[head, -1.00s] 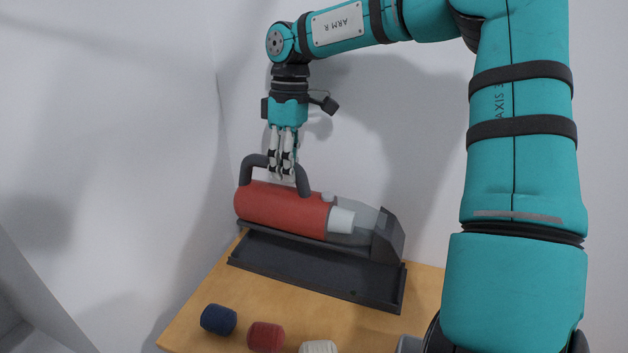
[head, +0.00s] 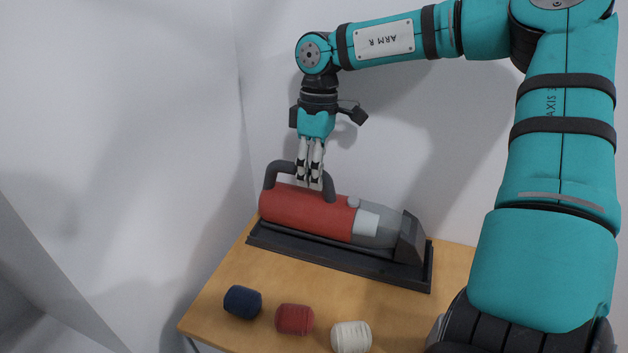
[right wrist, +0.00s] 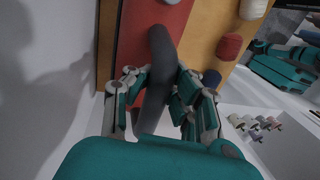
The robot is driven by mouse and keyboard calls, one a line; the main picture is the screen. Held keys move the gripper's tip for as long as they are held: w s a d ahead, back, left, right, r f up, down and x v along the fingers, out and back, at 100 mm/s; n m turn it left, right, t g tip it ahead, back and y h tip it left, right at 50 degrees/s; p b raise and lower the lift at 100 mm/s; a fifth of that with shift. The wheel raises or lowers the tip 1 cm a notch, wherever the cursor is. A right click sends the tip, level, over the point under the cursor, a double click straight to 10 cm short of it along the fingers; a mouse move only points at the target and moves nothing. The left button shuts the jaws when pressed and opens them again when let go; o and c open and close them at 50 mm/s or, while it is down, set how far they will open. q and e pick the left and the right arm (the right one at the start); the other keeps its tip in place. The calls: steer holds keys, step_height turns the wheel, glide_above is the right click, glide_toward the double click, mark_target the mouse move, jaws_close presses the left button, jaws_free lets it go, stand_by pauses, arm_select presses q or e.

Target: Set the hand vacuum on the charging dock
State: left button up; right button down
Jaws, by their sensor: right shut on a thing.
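The hand vacuum (head: 305,212) has a red body, a grey nozzle end and a dark handle arched over its top. It lies lengthwise over the black tray-like charging dock (head: 345,262), level with it and very low. Whether its underside rests in the tray is hard to tell. My right gripper (head: 316,184) comes from above and is shut on the dark handle. The right wrist view shows the handle (right wrist: 160,60) between the fingers, with the red body beneath. My left gripper is not in view.
The dock stands on a wooden table (head: 262,270) near the walls. A blue roll (head: 243,302), a red roll (head: 294,319) and a white roll (head: 351,337) stand in front of it. White walls are close behind and at left.

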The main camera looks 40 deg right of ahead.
steer(key=shift+w+f, duration=0.1)
steer(key=shift+f, duration=1.15)
steer(key=c, duration=1.2)
jaws_free()
steer(key=r, duration=0.2)
steer(key=d+r, duration=0.1)
steer(key=r, duration=0.4)
steer(key=shift+w+d+r+b, duration=0.15)
steer(key=shift+w+r+b, duration=0.05)
steer(key=shift+r+b, duration=0.1)
